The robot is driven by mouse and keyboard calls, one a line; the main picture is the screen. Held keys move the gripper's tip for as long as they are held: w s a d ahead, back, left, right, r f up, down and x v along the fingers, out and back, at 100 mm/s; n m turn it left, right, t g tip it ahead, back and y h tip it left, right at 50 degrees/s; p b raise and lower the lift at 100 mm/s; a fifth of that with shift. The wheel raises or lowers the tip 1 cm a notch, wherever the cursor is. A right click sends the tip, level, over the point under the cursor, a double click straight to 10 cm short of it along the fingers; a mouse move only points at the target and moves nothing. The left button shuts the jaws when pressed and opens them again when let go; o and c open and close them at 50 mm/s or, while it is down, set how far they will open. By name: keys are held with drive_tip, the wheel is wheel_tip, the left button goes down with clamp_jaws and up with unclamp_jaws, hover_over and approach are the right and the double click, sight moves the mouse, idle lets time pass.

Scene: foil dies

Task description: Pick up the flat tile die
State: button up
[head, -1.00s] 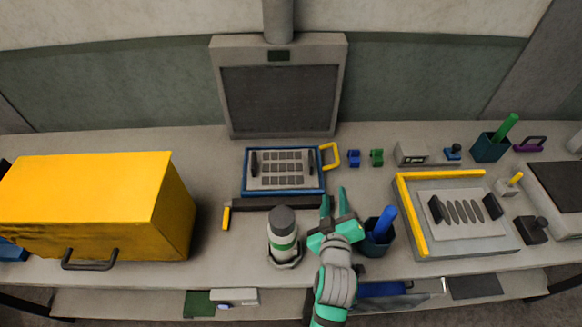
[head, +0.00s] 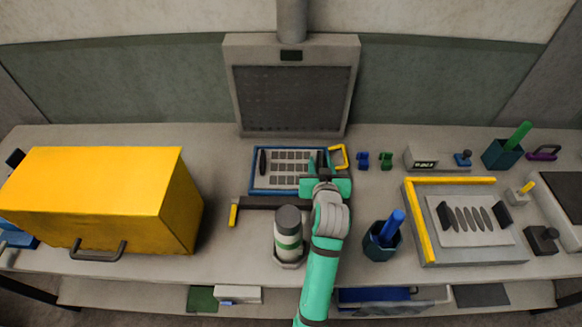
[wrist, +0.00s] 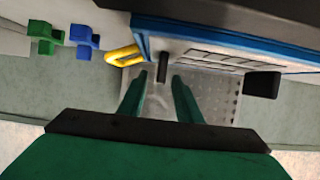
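The flat tile die (head: 291,168) is a light grey plate with rows of small dark rectangles and an upright black handle at each end. It lies in a blue-framed tray (head: 285,191) on the bench. My gripper (head: 324,163) is over the die's right end and partly hides it. In the wrist view my gripper (wrist: 160,77) is open, with its two green fingers apart. One black handle (wrist: 164,68) shows near the fingertips, between their lines; contact is not visible. The die's plate (wrist: 205,48) and its other handle (wrist: 262,84) show to the right.
A grey-capped bottle (head: 288,232) and a cup with a blue pen (head: 383,240) stand on either side of my arm. A yellow box (head: 95,195) is at left. Another die with oval shapes (head: 468,222) lies at right. A dark-screened upright panel (head: 290,100) stands behind the tray.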

drive_tip(key=shift+x, duration=1.35)
drive_tip(key=shift+r, duration=0.1)
drive_tip(key=shift+c, duration=0.7)
clamp_jaws()
